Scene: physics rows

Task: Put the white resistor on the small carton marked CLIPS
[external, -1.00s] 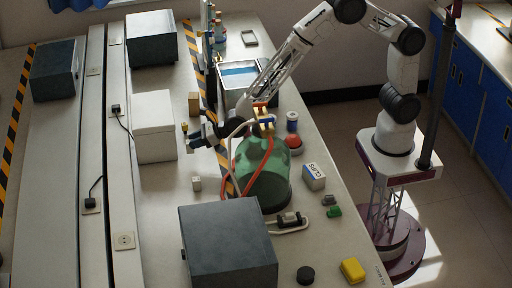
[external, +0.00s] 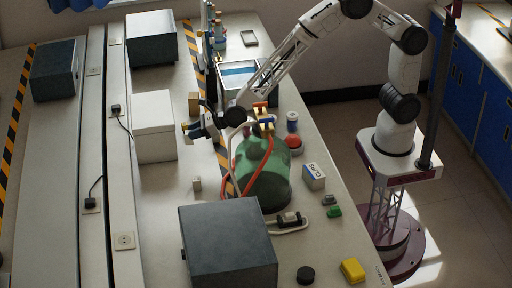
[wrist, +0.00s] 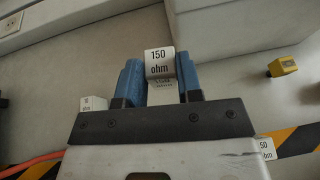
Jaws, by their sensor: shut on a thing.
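The small carton marked CLIPS (external: 314,177) stands on the bench, right of the green glass vessel. My gripper (external: 192,132) is across the bench from it, left of the vessel and beside the white box. In the wrist view its two blue fingers are closed on a white resistor (wrist: 160,64) labelled 150 ohm. Its lower part is hidden between the fingers. The resistor is too small to make out in the external view.
The green vessel (external: 262,180) with red tubing stands between my gripper and the carton. A white box (external: 153,125) is close left of my gripper. A small pale block (external: 196,184) and a dark grey box (external: 228,245) are nearer the camera. A red-topped item (external: 293,142) is behind the carton.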

